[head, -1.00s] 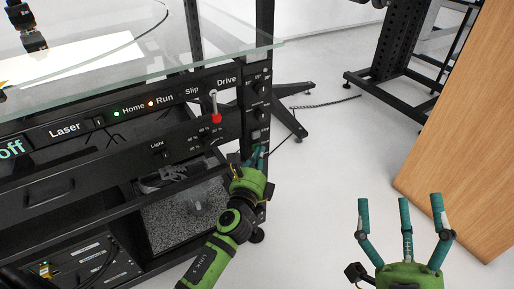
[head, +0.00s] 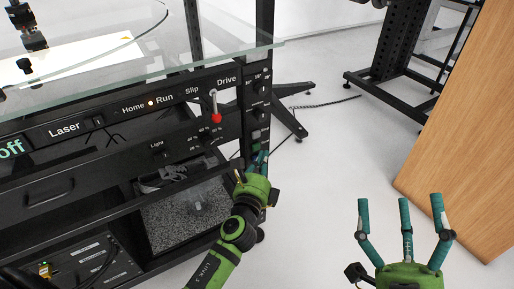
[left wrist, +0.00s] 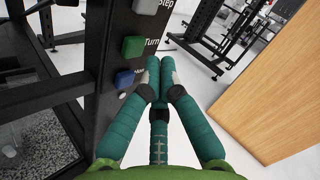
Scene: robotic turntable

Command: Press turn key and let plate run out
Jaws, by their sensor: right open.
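The turn key is a green square button (left wrist: 132,47) labelled "Turn" on the black panel post in the left wrist view. A pale grey button (left wrist: 146,7) labelled "Step" sits above it and a blue button (left wrist: 124,78) below it. My left gripper (left wrist: 157,72) has its teal fingertips drawn together, with nothing seen between them, just right of the green and blue buttons; no contact shows. In the head view my left gripper (head: 258,157) is at the lower part of the post. The glass plate (head: 190,56) lies on top. My right gripper (head: 405,205) is open and empty.
A black stand (head: 385,70) is at the back and a wooden panel (head: 470,150) at the right. Floor between is clear.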

